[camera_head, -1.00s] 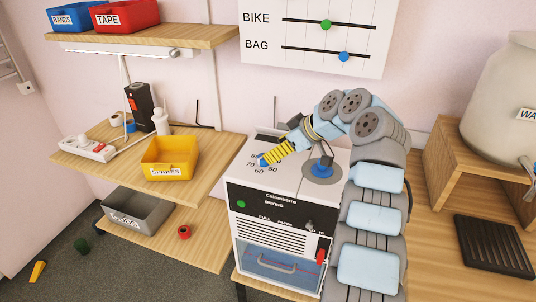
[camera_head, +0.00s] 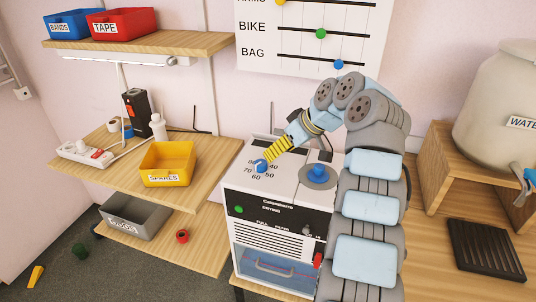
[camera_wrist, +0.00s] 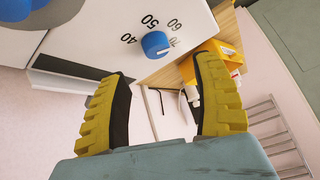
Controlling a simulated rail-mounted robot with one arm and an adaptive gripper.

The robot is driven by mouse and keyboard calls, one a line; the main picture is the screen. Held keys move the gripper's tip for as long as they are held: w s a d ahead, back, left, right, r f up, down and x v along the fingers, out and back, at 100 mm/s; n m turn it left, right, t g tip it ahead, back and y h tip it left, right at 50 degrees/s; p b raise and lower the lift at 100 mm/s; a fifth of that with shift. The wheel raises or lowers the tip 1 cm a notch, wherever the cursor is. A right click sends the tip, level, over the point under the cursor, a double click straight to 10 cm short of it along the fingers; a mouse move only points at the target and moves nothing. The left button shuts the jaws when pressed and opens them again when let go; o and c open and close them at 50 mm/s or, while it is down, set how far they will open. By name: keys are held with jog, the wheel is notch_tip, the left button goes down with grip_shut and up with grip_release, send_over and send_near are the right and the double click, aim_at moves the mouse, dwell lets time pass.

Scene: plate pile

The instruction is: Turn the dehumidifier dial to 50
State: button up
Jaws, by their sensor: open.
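The white dehumidifier (camera_head: 236,190) stands in the middle of the head view. Its small blue dial (camera_head: 261,166) is on the top face, with numbers around it. The dial also shows in the wrist view (camera_wrist: 155,44), with 40, 50, 60 and 70 around it. A light mark on the dial seems to face the 70 side. My gripper (camera_head: 272,154) has yellow ribbed fingers and is just above and right of the dial in the head view. In the wrist view my gripper (camera_wrist: 165,72) is open and empty, and the dial lies beyond the gap between the fingertips, apart from them.
A larger blue knob on a grey disc (camera_head: 318,175) is on the same top face, to the right. A wooden shelf with a yellow SPARES bin (camera_head: 168,163) is at the left. A water container (camera_head: 500,110) stands at the right, above a black rack (camera_head: 487,250).

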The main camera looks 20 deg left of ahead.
jog(key=a+m+h+p, duration=0.1)
jog(key=a+m, duration=0.1)
jog(key=s+a+m+h+p, duration=0.1)
jog(key=m+p, duration=0.1)
jog(key=shift+a+r+m+h, duration=0.2)
jog(key=shift+a+m+h, duration=0.15)
jog(key=shift+m+h, duration=0.05)
jog(key=s+a+r+m+t+h+p, duration=0.3)
jog(key=a+r+m+h+p, duration=0.45)
jog(key=m, duration=0.75)
jog(key=p, duration=0.4)
send_near(260, 162)
jog(key=shift+y, duration=0.25)
jog(key=x, duration=1)
jog(key=shift+d, duration=0.3)
jog(key=c, duration=1.2)
